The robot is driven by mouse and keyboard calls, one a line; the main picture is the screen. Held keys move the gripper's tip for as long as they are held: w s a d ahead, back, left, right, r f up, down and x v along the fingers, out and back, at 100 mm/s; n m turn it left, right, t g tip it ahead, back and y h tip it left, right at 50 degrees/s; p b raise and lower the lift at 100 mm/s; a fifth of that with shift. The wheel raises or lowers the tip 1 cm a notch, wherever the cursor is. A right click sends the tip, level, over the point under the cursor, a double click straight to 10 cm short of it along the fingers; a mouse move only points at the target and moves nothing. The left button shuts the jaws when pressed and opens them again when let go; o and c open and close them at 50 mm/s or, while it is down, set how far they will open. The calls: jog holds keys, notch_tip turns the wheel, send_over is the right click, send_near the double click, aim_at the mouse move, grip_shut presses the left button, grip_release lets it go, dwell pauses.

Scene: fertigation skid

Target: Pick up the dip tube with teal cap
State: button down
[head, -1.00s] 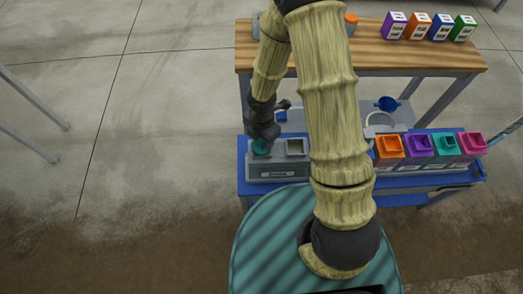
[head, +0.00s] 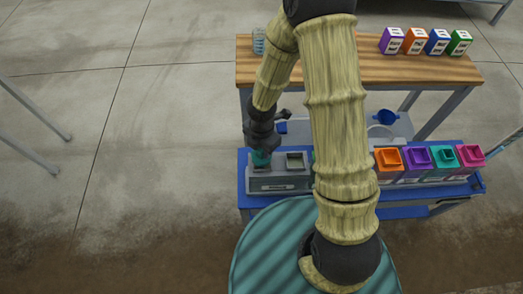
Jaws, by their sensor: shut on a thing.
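The dip tube with teal cap (head: 260,158) is at the left end of a grey holder (head: 280,183) on the blue-edged lower shelf. My gripper (head: 262,149) points down from above and is shut on its teal top. The fingertips are small and dark here, so the exact grip is hard to see. The teal part stands above the left socket of the holder; I cannot tell whether the tube's lower end is still inside. A second square socket (head: 296,160) beside it looks empty.
Orange (head: 388,158), purple (head: 419,157), teal (head: 445,155) and pink (head: 469,154) open-topped containers stand right on the lower shelf. A blue cup (head: 386,116) is behind. The wooden upper shelf (head: 370,68) holds labelled boxes and a clear coiled item (head: 259,41). Floor at left is free.

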notch_tip(320, 180, up, 16)
jog(key=p, duration=0.5)
jog(key=shift+f, duration=0.2)
jog(key=shift+s, duration=0.1)
